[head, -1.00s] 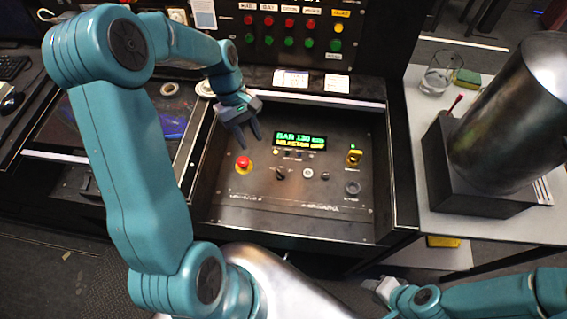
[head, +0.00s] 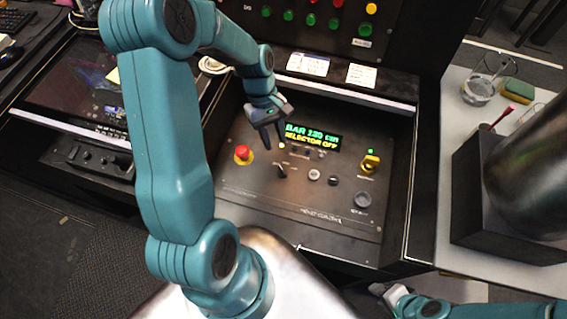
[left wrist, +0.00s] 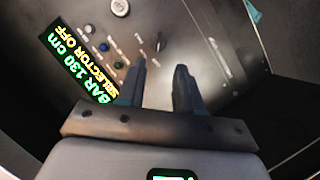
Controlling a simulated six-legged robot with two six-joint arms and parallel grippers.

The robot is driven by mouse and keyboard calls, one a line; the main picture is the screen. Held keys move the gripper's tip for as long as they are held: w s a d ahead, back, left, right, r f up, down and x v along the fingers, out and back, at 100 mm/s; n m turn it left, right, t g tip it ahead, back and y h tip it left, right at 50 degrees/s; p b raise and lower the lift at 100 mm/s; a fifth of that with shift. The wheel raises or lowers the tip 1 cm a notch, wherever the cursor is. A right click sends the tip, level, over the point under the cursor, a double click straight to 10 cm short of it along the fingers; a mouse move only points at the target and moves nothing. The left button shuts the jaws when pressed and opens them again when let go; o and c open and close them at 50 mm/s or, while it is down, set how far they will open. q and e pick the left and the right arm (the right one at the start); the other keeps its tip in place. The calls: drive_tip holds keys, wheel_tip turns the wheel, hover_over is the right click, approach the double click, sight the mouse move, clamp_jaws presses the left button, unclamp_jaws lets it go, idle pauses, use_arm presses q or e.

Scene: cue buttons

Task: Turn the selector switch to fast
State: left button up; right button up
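The selector switch (head: 281,171) is a small black knob with a pointer on the dark control panel (head: 240,185). It also shows in the left wrist view (left wrist: 160,43), just beyond the fingertips. The display (head: 311,137) reads "BAR 130 cm" and "SELECTOR OFF". My left gripper (head: 274,141) is open and empty above the panel, just behind the switch and apart from it. In the left wrist view the left gripper (left wrist: 160,68) has a clear gap between its fingers. My right gripper (head: 383,290) is low at the bottom right, small, and its fingers are unclear.
A red emergency button (head: 242,153) is left of the switch, a yellow key switch (head: 370,162) right. Small round buttons (head: 314,175) and a dark knob (head: 362,200) are near. Panel side walls rise around. A side table (head: 450,130) holds a glass and sponge.

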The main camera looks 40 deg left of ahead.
sight(283, 171)
use_arm(q)
drive_tip(key=x, duration=1)
drive_tip(key=shift+d+f, duration=0.1)
drive_tip(key=shift+f, duration=0.15)
clamp_jaws()
